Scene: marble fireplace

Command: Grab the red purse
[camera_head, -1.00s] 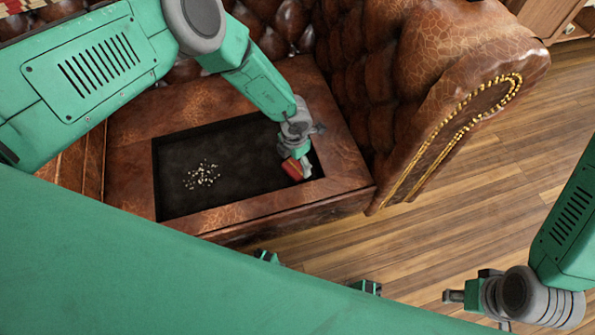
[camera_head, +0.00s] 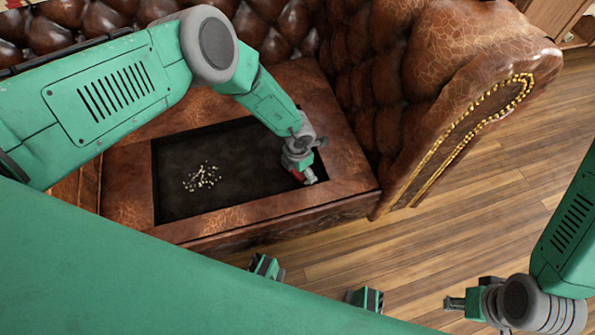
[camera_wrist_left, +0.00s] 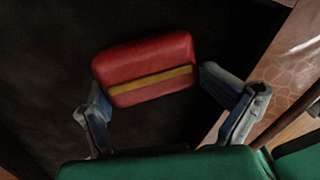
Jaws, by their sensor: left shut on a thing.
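The red purse (camera_wrist_left: 145,62), with a yellow-brown stripe across it, sits between the two fingers of my left gripper (camera_wrist_left: 150,82) in the left wrist view. The fingers are shut on its two sides. In the head view, only a small red part of the purse (camera_head: 297,174) shows beside my left gripper (camera_head: 305,172), at the right end of the dark inset. The gripper hides the rest. Whether the purse still touches the surface below cannot be told. My right gripper (camera_head: 456,303) is over the wood floor at the lower right, away from the purse; its fingers are unclear.
The dark inset (camera_head: 235,150) has a brown leather rim (camera_head: 128,190) and a patch of small pale bits (camera_head: 202,176). A tufted leather armrest (camera_head: 450,90) rises to the right of it. Wood floor (camera_head: 470,210) lies open at the right.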

